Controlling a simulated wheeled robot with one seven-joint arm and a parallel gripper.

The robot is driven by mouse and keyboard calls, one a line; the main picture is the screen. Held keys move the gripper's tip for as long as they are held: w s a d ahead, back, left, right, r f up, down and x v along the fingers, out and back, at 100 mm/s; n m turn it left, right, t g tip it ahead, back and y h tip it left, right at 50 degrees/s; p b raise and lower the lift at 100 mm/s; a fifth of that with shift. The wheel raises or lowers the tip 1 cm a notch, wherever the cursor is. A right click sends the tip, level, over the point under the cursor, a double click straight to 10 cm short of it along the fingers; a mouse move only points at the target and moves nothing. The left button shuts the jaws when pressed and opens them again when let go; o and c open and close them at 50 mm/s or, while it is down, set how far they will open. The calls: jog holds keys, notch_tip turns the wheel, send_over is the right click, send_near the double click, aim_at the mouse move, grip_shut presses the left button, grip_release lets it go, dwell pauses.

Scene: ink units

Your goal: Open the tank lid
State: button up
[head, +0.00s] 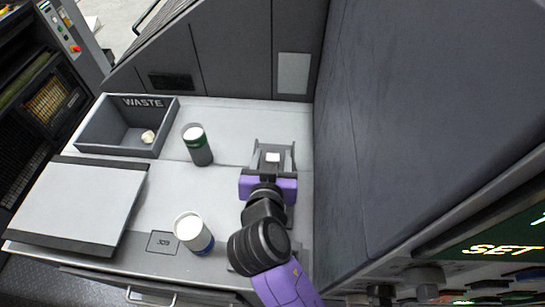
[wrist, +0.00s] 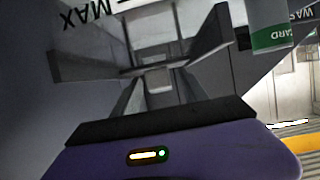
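My gripper (head: 273,150) is at the right of the bench, reaching away from my body. Its two grey fingers are spread, and they also show apart in the wrist view (wrist: 145,60). A small pale-topped block (head: 272,158) shows between the fingers; it also shows in the wrist view (wrist: 157,80). I cannot tell whether it touches them. No tank lid is clearly recognisable. A flat grey panel with dark end bars (head: 78,195) lies at the left of the bench, away from my gripper. Part of the lettering "MAX" (wrist: 90,12) shows upside down in the wrist view.
A grey WASTE bin (head: 95,128) holds a small pale item (head: 148,136). A tall dark panel (head: 400,110) bounds the right side. The bench middle (head: 220,190) is clear.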

jog(key=b+v, duration=0.2)
jog(key=v, duration=0.5)
jog(key=shift+s+r, duration=0.2)
jog(key=shift+s, duration=0.15)
jog(key=shift+s, duration=0.1)
dwell(0.4)
